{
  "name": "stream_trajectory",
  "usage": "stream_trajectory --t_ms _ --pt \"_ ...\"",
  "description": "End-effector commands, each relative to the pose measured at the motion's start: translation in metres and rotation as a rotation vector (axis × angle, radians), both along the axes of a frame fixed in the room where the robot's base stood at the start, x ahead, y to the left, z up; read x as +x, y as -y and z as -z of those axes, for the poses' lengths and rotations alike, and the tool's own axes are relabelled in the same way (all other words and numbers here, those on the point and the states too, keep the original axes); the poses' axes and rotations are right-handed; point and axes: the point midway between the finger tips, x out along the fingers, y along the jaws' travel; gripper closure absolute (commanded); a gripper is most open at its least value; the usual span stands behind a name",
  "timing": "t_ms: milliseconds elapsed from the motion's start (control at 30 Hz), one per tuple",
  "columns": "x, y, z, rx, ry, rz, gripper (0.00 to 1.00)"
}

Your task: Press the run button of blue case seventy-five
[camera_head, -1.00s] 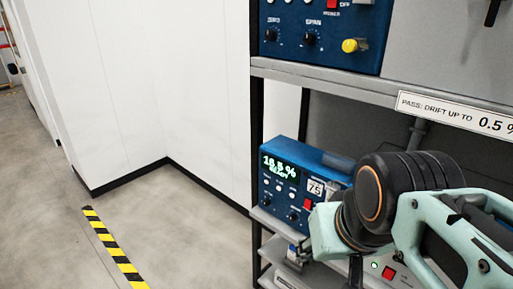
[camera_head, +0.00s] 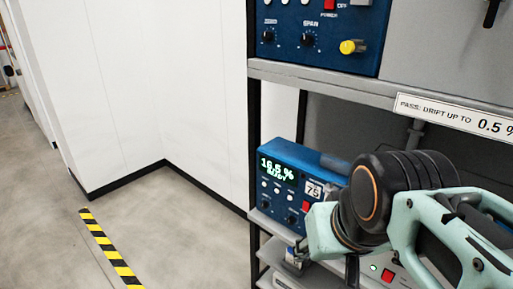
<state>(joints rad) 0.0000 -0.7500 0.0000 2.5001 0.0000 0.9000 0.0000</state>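The blue case (camera_head: 283,158) with a white label reading 75 (camera_head: 314,190) stands on a lower shelf. Its lit green display (camera_head: 276,169) shows a percentage that looks like 16.5 %, with a word below that looks like READY. Small pale buttons (camera_head: 276,188) sit under the display, with dark knobs (camera_head: 292,219) below them and a red switch (camera_head: 305,206) at the right. The button captions are too small to read, so I cannot tell which is run. My arm's mint and black links cover the case's right side. I cannot make out my gripper's fingers.
Another blue case (camera_head: 318,50) with knobs and a yellow part stands on the upper shelf (camera_head: 300,75). A strip (camera_head: 450,112) on the shelf edge reads "PASS: DRIFT UP TO 0.5 %". A red switch (camera_head: 387,275) shows below my arm. The floor at left is clear beside striped tape (camera_head: 108,245).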

Motion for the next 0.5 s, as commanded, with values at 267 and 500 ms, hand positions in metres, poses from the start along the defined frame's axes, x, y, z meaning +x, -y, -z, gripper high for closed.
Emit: stream_trajectory --t_ms 267,500 --pt "0.0 0.0 0.0 0.0 0.0 0.0 0.79" --pt "0.0 0.0 0.0 0.0 0.0 0.0 1.0"
